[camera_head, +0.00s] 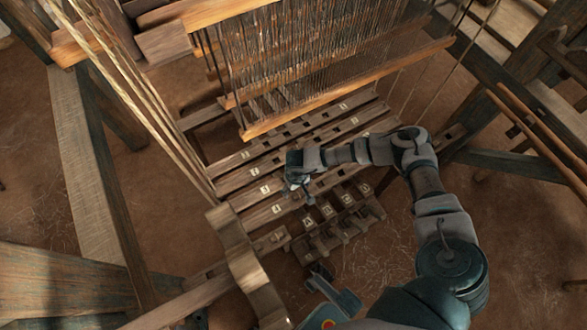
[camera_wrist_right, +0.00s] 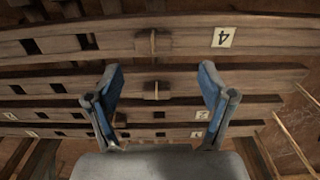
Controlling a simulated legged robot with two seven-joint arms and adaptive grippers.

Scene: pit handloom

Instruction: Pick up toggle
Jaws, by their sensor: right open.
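My right gripper (camera_head: 298,194) hangs over the numbered wooden bars in the head view. In the right wrist view the gripper (camera_wrist_right: 160,84) is open, its two blue fingers wide apart, with nothing held between them. A small pale wooden peg, which looks like a toggle (camera_wrist_right: 157,90), crosses a slotted bar between the fingers, apart from both. Another upright peg (camera_wrist_right: 152,42) stands on the bar marked 4 (camera_wrist_right: 185,44), farther up that view. The pegs are too small to make out in the head view.
The heddle frame (camera_head: 345,88) with many hanging cords stands behind the bars. A row of short numbered wooden blocks (camera_head: 335,228) lies in front of them. Taut cords (camera_head: 130,75) run at the left. Bare earth floor (camera_head: 380,265) lies around the loom.

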